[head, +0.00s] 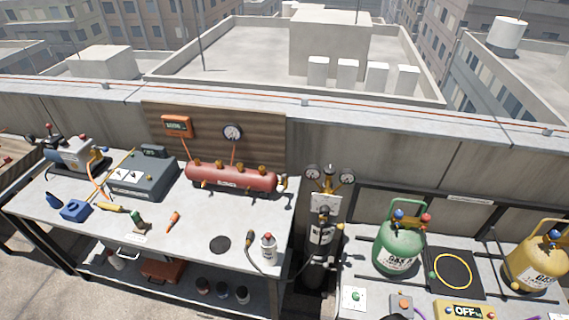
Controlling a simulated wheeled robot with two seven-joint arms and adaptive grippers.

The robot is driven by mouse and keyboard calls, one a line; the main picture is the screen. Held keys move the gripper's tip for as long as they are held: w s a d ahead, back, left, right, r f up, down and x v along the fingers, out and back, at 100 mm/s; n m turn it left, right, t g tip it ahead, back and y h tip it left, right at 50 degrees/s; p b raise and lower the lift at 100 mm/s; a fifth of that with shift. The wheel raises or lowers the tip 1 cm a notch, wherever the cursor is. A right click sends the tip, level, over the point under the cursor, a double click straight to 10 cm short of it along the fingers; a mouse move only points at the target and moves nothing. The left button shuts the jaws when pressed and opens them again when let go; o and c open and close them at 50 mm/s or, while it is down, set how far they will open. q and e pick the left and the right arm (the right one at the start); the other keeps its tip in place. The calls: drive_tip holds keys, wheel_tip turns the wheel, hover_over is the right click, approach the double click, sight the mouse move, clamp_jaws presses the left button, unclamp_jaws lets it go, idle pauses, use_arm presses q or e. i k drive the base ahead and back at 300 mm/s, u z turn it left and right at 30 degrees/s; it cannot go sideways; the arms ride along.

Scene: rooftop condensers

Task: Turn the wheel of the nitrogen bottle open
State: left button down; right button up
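A dark upright cylinder with a white label (321,236), which looks like the nitrogen bottle, stands in the gap between the two benches. A small dark valve or wheel (324,209) sits at its top; it is too small to tell how far it is turned. A brass fitting with two round gauges (329,178) is just above and behind it. The bottle's lower part is in shadow between the benches. Neither of my grippers shows in the head view.
The left bench (75,233) carries a red manifold (231,178), a grey box (143,178), small tools and a white bottle (268,247) near the gap. The right bench holds a green bottle (398,249), a yellow bottle (533,262) and an OFF display (464,311). A concrete parapet runs behind.

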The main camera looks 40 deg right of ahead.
sight(330, 170)
drive_tip(key=u, duration=1.35)
drive_tip(key=k, duration=1.05)
drive_tip(key=z, duration=1.7)
